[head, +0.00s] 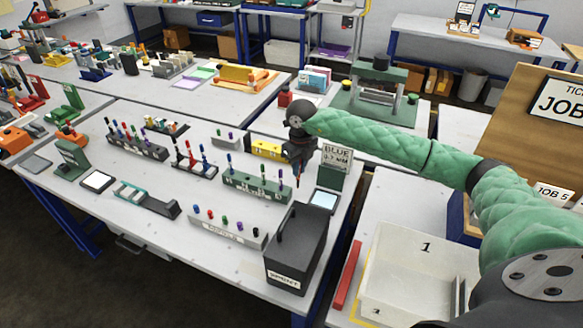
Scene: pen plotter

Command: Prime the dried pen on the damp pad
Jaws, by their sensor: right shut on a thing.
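My right gripper (299,160) points down over the right part of the table. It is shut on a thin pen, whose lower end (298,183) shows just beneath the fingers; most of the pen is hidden. A pale blue square pad (323,200) in a dark frame lies below and to the right of the pen tip, apart from it. A white square pad (97,181) in a dark frame lies at the table's left. I cannot tell for sure which one is the damp pad. My left gripper is not in view.
A green sign stand reading BLUE 0.7 MM (336,158) stands right beside my gripper. A green pen rack (257,187) is to its left. A dark bin (296,250) stands in front, near a grey rack of colored pens (227,228). Bare tabletop lies at front left.

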